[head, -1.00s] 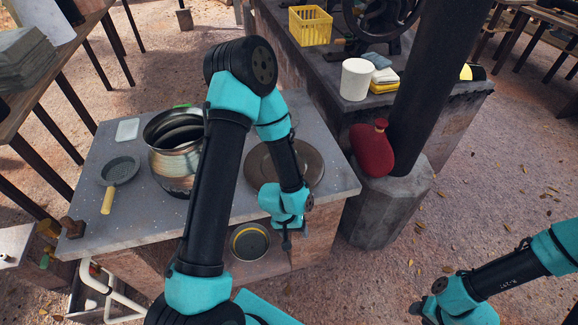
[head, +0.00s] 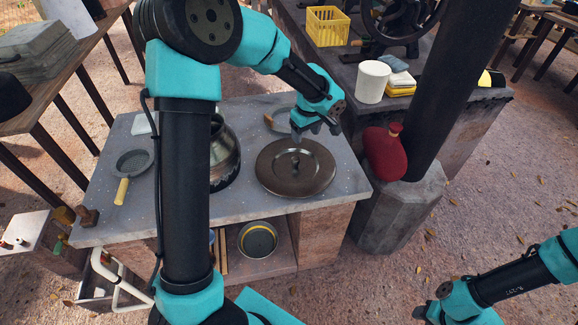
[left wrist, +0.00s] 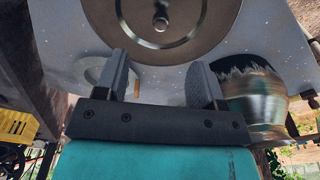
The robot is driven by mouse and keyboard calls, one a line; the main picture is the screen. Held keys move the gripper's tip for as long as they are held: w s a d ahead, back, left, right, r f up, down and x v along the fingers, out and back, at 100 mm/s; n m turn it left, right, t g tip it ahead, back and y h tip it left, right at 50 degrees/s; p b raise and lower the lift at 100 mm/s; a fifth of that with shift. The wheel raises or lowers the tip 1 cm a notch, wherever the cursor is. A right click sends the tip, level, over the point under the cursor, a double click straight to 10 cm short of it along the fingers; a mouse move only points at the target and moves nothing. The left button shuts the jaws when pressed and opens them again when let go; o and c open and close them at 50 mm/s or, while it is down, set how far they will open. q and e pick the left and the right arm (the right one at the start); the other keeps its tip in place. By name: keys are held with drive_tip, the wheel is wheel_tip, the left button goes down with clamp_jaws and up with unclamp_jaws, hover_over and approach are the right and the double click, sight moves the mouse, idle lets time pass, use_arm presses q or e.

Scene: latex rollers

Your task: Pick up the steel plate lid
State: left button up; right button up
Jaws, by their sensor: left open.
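The steel plate lid (head: 310,178), a round dark metal disc with a small knob in its middle, lies flat on the grey counter. It also shows at the top of the left wrist view (left wrist: 205,18). My left gripper (head: 315,132) hangs above the counter near the lid's far edge, apart from it. In the left wrist view its two fingers (left wrist: 160,82) are spread, with nothing between them. The metal pot (head: 226,160) stands left of the lid, partly hidden by my left arm. My right gripper (head: 428,314) is low at the right; its jaws are not clear.
A small pan (head: 281,120) with a wooden handle lies behind the lid. A strainer (head: 132,165) lies at the counter's left. A red bottle (head: 384,152) stands by the dark column (head: 432,100). A bowl (head: 258,240) sits on the shelf below.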

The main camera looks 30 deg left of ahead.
use_arm(q)
drive_tip(key=shift+w+a+r+n+y, duration=0.15)
drive_tip(key=shift+a+r, duration=0.25)
drive_tip(key=shift+r, duration=0.1)
drive_tip(key=shift+w+a+r+n+y, duration=0.1)
drive_tip(key=shift+a+r+n+y, duration=0.05)
drive_tip(key=shift+a+r, duration=0.25)
drive_tip(key=shift+d, duration=0.1)
approach(296, 158)
drive_tip(key=f, duration=0.5)
drive_tip(key=shift+w+a+f, duration=0.15)
drive_tip(key=shift+w+a, duration=0.05)
drive_tip(key=shift+a, duration=0.1)
drive_tip(key=shift+f, duration=0.1)
drive_tip(key=f, duration=0.5)
drive_tip(key=shift+a, duration=0.4)
drive_tip(key=shift+r, duration=0.1)
clamp_jaws()
